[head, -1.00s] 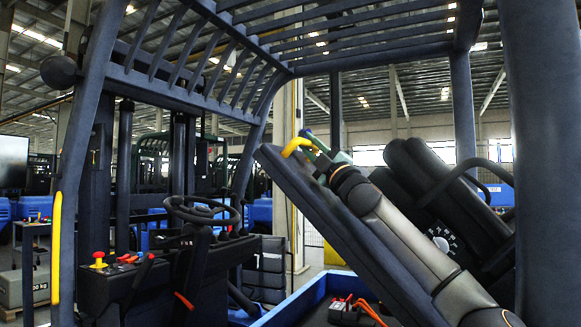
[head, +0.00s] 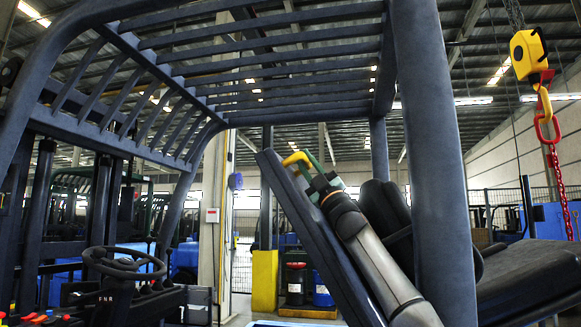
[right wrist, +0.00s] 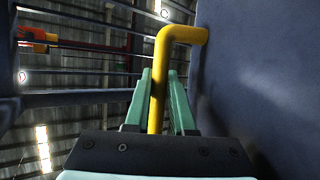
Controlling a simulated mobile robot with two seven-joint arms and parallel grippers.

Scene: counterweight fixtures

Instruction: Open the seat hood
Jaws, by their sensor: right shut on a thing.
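The seat hood (head: 300,225) is a dark blue-grey panel raised at a steep tilt under the truck's overhead guard. The black seat (head: 383,208) is tilted with it, partly behind my arm and the guard's pillar. A yellow bent handle (head: 298,158) sticks out at the hood's upper edge. My right gripper (head: 312,168) is at that handle. In the right wrist view the handle (right wrist: 182,33) runs between the green fingers (right wrist: 160,85), with the hood's face at the right. My left gripper is out of view.
The guard's thick pillar (head: 432,160) stands right of my arm. The steering wheel (head: 122,263) is at lower left. A yellow hoist (head: 529,54) with a red chain (head: 558,185) hangs at right. Yellow post (head: 265,280) and drums (head: 295,283) stand behind.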

